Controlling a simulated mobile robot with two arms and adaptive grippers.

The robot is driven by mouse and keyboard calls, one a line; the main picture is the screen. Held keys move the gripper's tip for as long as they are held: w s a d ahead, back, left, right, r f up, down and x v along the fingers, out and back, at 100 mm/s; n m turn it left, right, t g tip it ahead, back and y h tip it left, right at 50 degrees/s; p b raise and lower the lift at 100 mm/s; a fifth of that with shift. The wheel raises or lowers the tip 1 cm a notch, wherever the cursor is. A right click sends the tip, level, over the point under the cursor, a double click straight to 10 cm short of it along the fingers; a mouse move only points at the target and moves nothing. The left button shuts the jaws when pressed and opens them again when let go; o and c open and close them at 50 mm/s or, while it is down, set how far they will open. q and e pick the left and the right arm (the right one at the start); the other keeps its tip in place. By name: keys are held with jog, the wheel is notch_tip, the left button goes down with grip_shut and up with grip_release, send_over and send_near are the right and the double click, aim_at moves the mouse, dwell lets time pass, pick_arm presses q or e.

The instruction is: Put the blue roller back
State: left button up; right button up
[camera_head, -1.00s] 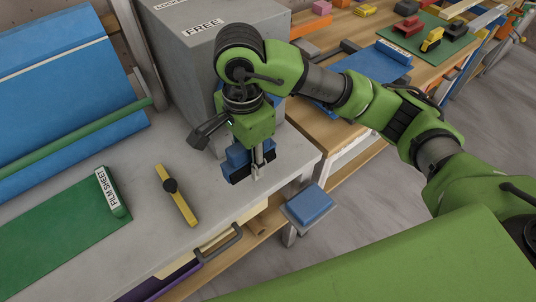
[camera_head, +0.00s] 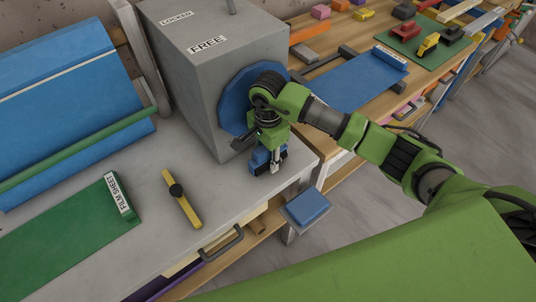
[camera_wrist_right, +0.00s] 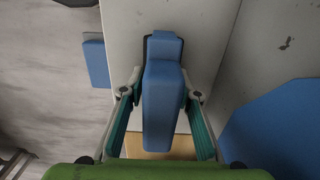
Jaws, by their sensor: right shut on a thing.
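My right gripper (camera_head: 274,160) is shut on a blue block-like thing (camera_head: 260,158), which I take to be the blue roller. It is over the right end of the grey slab, in front of the grey box. In the right wrist view the blue roller (camera_wrist_right: 163,105) lies lengthwise between the teal finger pads of my gripper (camera_wrist_right: 160,97), with a dark edge around its far end. Whether it touches the slab, I cannot tell. My left gripper is not in view.
The grey box (camera_head: 190,75) labelled FREE has a blue many-sided disc (camera_head: 236,92) on its side, close to my arm. A yellow bar with a black knob (camera_head: 185,210) and a green sheet (camera_head: 70,235) lie on the slab (camera_head: 150,240). A blue-topped stool (camera_head: 307,207) stands below right.

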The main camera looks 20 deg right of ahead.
jog(key=shift+f, duration=0.2)
jog(key=o, duration=1.3)
jog(key=shift+r, duration=0.1)
jog(key=shift+r, duration=0.2)
notch_tip(320, 180, up, 11)
jog(key=b, duration=0.3)
jog(key=shift+f+b, duration=0.2)
jog(key=shift+b, duration=0.1)
jog(key=shift+r, duration=0.6)
